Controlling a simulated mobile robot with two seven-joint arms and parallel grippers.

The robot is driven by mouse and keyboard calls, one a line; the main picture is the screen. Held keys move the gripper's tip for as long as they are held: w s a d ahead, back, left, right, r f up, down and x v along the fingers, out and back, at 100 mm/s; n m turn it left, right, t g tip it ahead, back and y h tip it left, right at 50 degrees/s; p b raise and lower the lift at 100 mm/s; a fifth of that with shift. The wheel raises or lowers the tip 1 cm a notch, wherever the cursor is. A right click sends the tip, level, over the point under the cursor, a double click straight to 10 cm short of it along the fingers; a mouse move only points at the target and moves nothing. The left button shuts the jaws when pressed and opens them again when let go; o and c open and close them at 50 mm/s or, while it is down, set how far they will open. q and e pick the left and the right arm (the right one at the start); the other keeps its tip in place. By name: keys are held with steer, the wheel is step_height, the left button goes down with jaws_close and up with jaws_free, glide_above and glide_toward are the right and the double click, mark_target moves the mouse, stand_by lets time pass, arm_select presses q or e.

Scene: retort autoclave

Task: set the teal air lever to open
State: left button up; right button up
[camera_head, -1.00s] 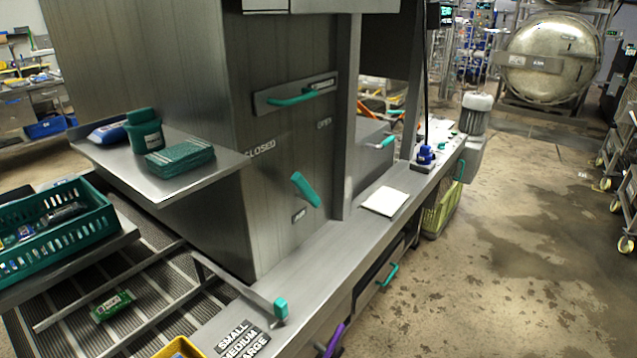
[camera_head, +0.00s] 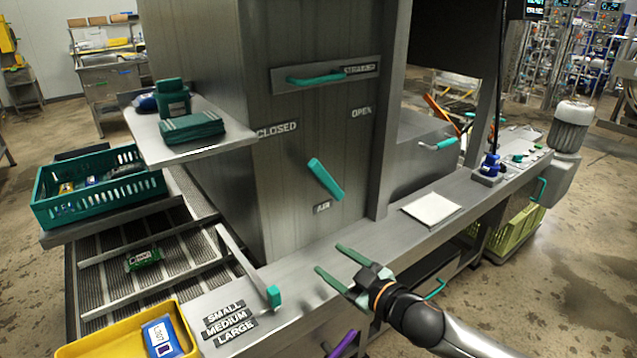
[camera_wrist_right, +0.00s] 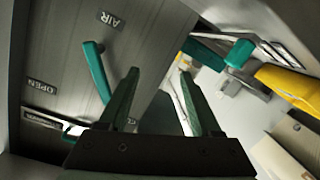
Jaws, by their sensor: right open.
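The teal air lever (camera_head: 325,179) is on the steel cabinet front, above the AIR label (camera_head: 322,207). It slants from upper left to lower right. The CLOSED label (camera_head: 276,130) is to its upper left and the OPEN label (camera_head: 361,112) to its upper right. My right gripper (camera_head: 329,259) is open and empty, below the lever in the head view and apart from it. In the right wrist view the lever (camera_wrist_right: 97,70) is left of the open fingers (camera_wrist_right: 159,72), with the AIR label (camera_wrist_right: 110,20) near it. My left gripper is not in view.
A teal horizontal handle (camera_head: 317,78) is higher on the cabinet. A shelf (camera_head: 150,135) with teal items sticks out at left. A teal-tipped bar (camera_head: 273,296) stands at the counter's left. A white sheet (camera_head: 431,208) lies on the counter. The space before the lever is clear.

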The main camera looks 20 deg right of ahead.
steer(key=n+t, duration=0.2)
glide_toward(324, 177)
steer(key=s, duration=0.2)
steer(key=x, duration=1.2)
steer(key=shift+w+d, duration=0.2)
steer(key=shift+w, duration=0.2)
jaws_close()
stand_by(0.4)
